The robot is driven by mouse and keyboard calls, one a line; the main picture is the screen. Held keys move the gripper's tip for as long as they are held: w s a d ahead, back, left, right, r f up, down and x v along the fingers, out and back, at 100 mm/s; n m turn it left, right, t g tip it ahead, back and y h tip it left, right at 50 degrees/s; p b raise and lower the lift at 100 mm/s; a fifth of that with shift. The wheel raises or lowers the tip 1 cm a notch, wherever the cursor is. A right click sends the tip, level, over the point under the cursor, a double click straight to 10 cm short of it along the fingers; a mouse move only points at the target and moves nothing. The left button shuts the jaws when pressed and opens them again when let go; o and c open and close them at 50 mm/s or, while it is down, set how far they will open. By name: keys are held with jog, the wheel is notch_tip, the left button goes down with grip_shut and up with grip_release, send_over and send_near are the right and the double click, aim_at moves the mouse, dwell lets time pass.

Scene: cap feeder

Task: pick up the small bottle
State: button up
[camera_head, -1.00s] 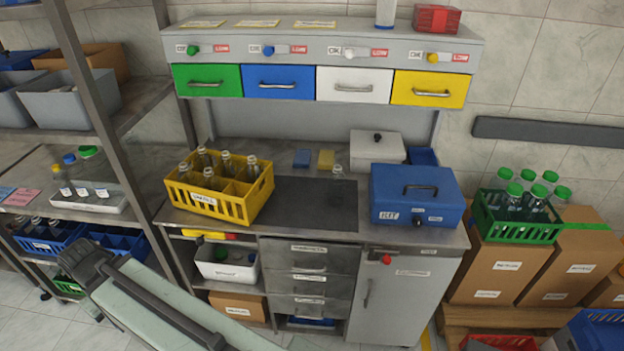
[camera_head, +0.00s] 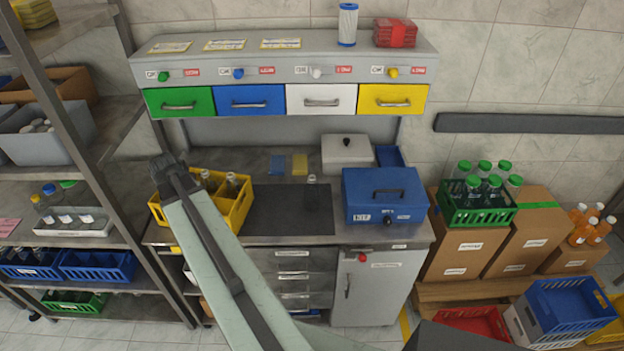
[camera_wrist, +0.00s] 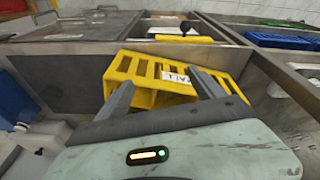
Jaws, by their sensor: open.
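A small clear bottle (camera_head: 311,180) stands uncapped on the dark mat (camera_head: 285,210) of the workbench, left of the blue box; its glass body is faint against the mat. Several more clear, open bottles (camera_head: 231,183) stand in the yellow crate (camera_head: 240,211) on the left of the bench. My gripper (camera_wrist: 163,92) is open and empty, its two fingers apart in front of the yellow crate (camera_wrist: 172,74) in the wrist view. In the head view my arm rises across the crate and hides part of it. No small bottle is clear in the wrist view.
The blue box (camera_head: 385,195) and a white lidded box (camera_head: 347,153) stand on the bench's right and back. A drawer shelf (camera_head: 320,100) overhangs the back. A metal rack (camera_head: 85,150) stands left. Cartons (camera_head: 466,252) with a green bottle crate (camera_head: 478,213) stand right.

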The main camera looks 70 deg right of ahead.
aim_at(310, 180)
jog(key=s+d+m, duration=0.3)
jog(key=s+d, duration=0.6)
jog(key=s+d+m+g+h, duration=0.1)
jog(key=s+d+m, duration=0.2)
jog(key=s+d, duration=0.6)
jog(key=s+d+r+m+g, duration=0.1)
jog(key=s+d+m, duration=0.3)
jog(key=s+d, duration=0.5)
jog(key=shift+s+d+h+b, duration=0.2)
jog(key=shift+h+b, duration=0.1)
jog(key=shift+h, duration=0.1)
jog(key=b+x, duration=0.2)
jog(key=x, duration=0.1)
jog(key=shift+b, duration=0.35)
jog(key=b+x, duration=0.4)
jog(key=x, duration=0.1)
jog(key=shift+s+d+b, duration=0.1)
jog(key=shift+d+b, duration=0.15)
jog(key=shift+b, duration=0.1)
jog(key=shift+r, duration=0.2)
jog(key=c, duration=1.4)
